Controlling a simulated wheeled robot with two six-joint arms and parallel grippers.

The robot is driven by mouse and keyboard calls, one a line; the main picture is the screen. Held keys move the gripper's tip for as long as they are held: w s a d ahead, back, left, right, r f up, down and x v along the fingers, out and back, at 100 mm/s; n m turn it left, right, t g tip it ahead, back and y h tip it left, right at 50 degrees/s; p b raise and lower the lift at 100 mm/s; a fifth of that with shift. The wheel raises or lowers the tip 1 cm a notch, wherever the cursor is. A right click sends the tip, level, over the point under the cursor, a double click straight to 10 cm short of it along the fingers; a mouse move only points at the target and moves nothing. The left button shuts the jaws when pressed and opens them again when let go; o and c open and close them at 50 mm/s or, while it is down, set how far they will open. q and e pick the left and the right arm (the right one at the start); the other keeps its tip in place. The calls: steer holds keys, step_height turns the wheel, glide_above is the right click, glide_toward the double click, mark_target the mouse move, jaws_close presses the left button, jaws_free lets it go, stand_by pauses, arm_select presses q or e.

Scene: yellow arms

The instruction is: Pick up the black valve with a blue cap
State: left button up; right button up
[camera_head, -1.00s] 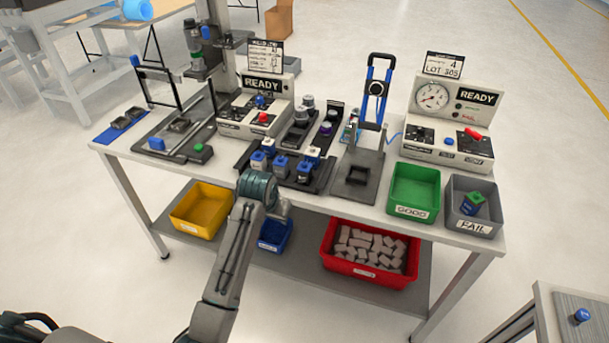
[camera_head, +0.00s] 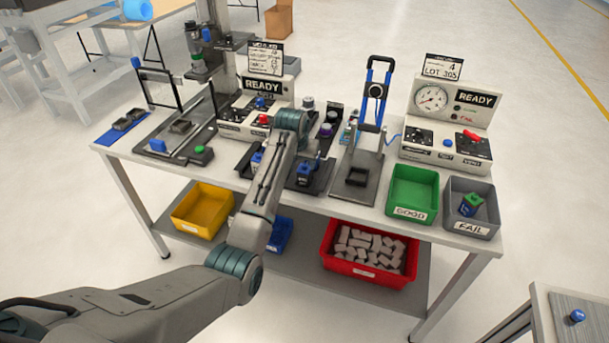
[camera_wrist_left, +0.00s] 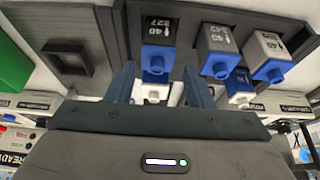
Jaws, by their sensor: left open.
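The black valve with a blue cap (camera_wrist_left: 158,45) stands in the rack, at the end of its row, near the top middle of the left wrist view. In the head view it (camera_head: 304,175) is at the right end of the front row, just right of my left wrist. My left gripper (camera_wrist_left: 160,83) is open and empty, its two fingers pointing toward the valve, one on each side of its line. I cannot tell how far away it is. In the head view my own arm hides the fingers. My right gripper is in neither view.
A grey valve with a blue cap (camera_wrist_left: 218,50) and a paler one (camera_wrist_left: 270,52) stand beside the black valve. White-capped valves stand behind. A black fixture (camera_head: 358,177), the green GOOD bin (camera_head: 411,213) and grey FAIL bin (camera_head: 472,228) are to the right.

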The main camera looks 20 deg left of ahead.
mark_target(304, 166)
arm_select(q)
steer(key=shift+w+d+f+p, duration=0.1)
steer(key=shift+f+p, duration=0.25)
steer(key=p+x, duration=0.1)
steer(key=x, duration=0.2)
steer(key=shift+f, duration=0.2)
steer(key=shift+w+f, duration=0.1)
steer(key=shift+f, duration=0.4)
steer(key=c, duration=0.8)
steer(key=shift+r, duration=0.1)
